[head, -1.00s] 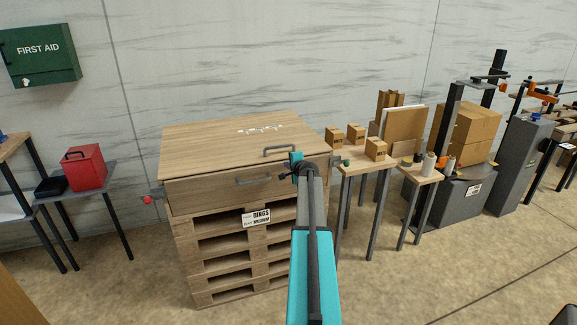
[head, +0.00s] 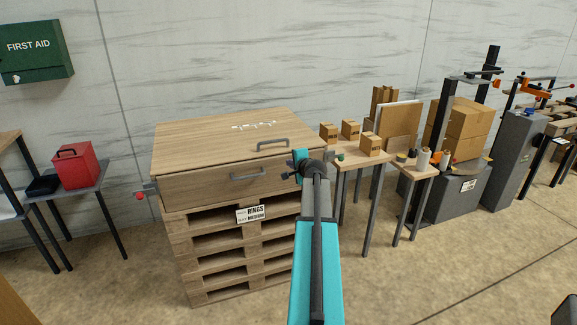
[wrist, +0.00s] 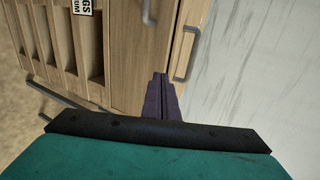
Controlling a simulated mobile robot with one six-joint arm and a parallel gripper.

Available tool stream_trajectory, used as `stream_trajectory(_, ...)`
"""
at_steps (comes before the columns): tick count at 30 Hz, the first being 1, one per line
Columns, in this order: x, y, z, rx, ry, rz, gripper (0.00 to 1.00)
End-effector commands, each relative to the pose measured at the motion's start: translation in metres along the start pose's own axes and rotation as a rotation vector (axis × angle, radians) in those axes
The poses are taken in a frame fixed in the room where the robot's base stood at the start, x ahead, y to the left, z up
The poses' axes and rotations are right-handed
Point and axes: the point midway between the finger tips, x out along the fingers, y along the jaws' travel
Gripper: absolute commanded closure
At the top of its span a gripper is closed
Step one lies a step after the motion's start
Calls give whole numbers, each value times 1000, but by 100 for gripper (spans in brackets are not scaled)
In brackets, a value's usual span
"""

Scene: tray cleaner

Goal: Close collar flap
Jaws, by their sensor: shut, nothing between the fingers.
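The wooden collar box (head: 215,150) sits on stacked pallets in the head view. Its front flap (head: 205,190) has a grey handle (head: 248,177) and stands about upright below the lid's front edge. A thin dark line runs between flap and lid; I cannot tell if the flap is fully flush. My gripper (head: 291,177) is at the box's front right corner, by the flap's right end. In the wrist view, the dark fingers (wrist: 160,82) are together and empty, close to the seam between flap (wrist: 135,55) and lid (wrist: 190,25). Contact cannot be told.
A second grey handle (head: 259,144) is on the lid. A label reading RINGS (head: 251,214) is on the pallets (head: 225,245). A small wooden table (head: 348,160) with cardboard boxes stands close on the right. A red box (head: 74,166) on a side table is at the left.

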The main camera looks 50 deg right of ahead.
Motion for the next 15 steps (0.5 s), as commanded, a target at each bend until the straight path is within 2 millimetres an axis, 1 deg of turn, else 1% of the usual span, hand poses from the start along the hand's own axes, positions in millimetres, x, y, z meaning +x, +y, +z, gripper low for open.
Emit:
stream_trajectory(1, -7, 1, 1, 0, 0, -1, 100)
stream_trajectory(6, -18, 0, 1, 0, -1, 0, 100)
stream_trajectory(15, -22, -2, 1, 0, -1, 1, 100)
